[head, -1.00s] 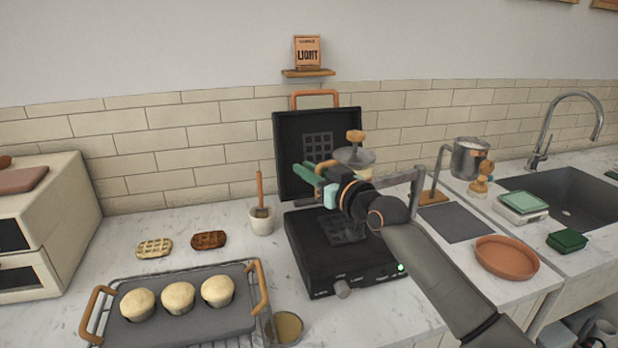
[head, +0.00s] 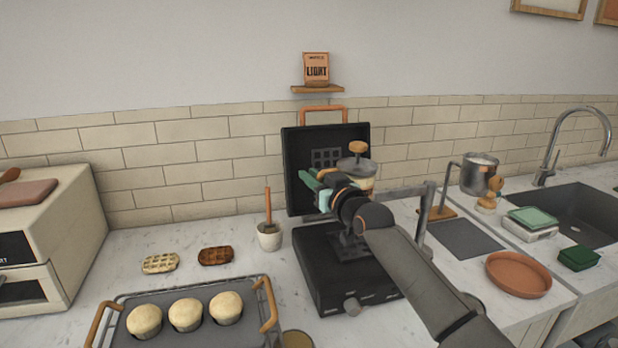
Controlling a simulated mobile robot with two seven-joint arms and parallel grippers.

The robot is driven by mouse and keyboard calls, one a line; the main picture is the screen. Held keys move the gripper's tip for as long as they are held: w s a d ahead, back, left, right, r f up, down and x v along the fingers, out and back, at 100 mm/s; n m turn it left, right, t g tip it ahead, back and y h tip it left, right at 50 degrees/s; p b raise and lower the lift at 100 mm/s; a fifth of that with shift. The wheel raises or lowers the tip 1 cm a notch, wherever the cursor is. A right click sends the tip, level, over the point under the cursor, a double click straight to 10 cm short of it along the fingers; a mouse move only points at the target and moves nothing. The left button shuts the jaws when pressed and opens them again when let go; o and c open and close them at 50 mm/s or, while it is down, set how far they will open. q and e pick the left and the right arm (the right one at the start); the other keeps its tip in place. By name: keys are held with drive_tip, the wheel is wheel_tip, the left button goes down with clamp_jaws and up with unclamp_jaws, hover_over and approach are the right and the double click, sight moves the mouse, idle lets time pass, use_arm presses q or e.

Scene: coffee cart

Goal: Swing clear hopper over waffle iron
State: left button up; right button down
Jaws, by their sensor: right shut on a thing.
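The clear hopper (head: 362,182), a see-through cup with a grey lid and an orange knob, is in the middle of the head view. It appears above the right part of the open black waffle iron (head: 345,275). A grey swing arm (head: 400,184) runs from it to a post at the right. The iron's lid (head: 298,160) stands upright behind, with an orange handle. My right gripper (head: 325,186) is shut at the hopper's left front side; its green fingers hide the grip point. My left gripper is out of view.
A tray (head: 140,300) with muffins is at front left. Two waffles (head: 215,256) and a brush pot (head: 270,236) stand left of the iron. A metal pot (head: 480,174), a terracotta plate (head: 518,275), a scale (head: 530,222) and a sink (head: 575,210) are right.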

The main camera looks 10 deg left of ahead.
drive_tip(key=shift+w+d+r+t, duration=0.15)
drive_tip(key=shift+w+d, duration=0.15)
drive_tip(key=shift+d, duration=0.3)
drive_tip(key=shift+w+d+r+t, duration=0.15)
drive_tip(key=shift+w+d, duration=0.15)
drive_tip(key=shift+d, duration=0.25)
drive_tip(key=c, duration=1.1)
unclamp_jaws()
drive_tip(key=shift+d+f, duration=0.1)
drive_tip(key=shift+d, duration=0.05)
drive_tip(key=shift+c, duration=0.2)
drive_tip(key=s+a+v, duration=0.1)
drive_tip(key=v, duration=1.1)
drive_tip(key=shift+s, duration=0.1)
